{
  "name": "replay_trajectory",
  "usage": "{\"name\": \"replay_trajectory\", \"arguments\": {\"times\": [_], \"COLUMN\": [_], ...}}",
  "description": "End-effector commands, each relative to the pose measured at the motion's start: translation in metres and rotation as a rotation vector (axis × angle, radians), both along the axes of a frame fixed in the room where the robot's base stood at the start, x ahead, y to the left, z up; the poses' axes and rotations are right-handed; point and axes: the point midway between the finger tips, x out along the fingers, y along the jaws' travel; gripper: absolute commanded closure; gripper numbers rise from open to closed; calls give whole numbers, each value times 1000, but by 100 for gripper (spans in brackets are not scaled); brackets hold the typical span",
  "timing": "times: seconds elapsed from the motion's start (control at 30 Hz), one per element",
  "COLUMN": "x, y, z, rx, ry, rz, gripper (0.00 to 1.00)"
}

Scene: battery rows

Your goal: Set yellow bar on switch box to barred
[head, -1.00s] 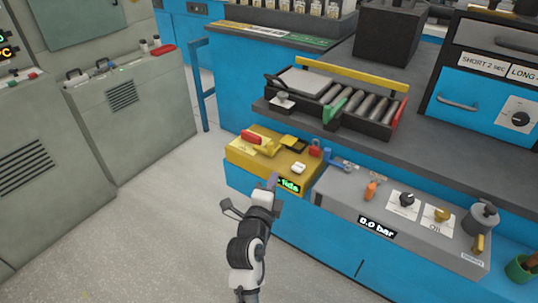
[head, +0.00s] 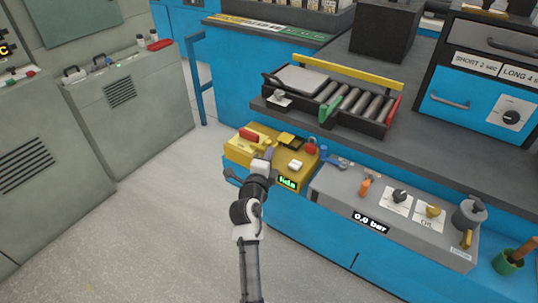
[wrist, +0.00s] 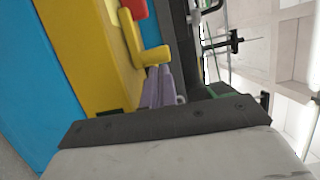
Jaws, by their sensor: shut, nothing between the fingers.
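The yellow switch box (head: 240,157) sits on the front ledge of the blue bench in the head view, with a green-lettered display (head: 287,183) on its front. A yellow bar with a red part (head: 249,135) lies on its top left; the red part also shows in the wrist view (wrist: 135,8). A yellow L-shaped piece (wrist: 138,42) stands out from the box in the wrist view. My gripper (head: 268,153) is over the box top, shut and empty. Its fingertips (wrist: 160,80) are close to the yellow piece; I cannot tell whether they touch. My gripper hides part of the box top.
A white button (head: 295,165) and a red padlock (head: 311,148) are at the box's right. A grey control panel (head: 335,190) with knobs stands to the right. A roller tray (head: 340,97) lies behind. Open floor (head: 150,240) is at the left.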

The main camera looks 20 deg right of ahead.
Motion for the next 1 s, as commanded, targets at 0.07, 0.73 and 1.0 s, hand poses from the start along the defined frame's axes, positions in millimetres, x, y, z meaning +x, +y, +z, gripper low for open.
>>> {"name": "replay_trajectory", "arguments": {"times": [0.07, 0.73, 1.0], "x": [2, 25, 25], "y": [1, 20, 19], "z": [-2, 0, 0], "rx": [-1, -1, 0], "ry": [-1, -1, -2], "rz": [1, 3, 5], "gripper": [100, 100, 100]}}
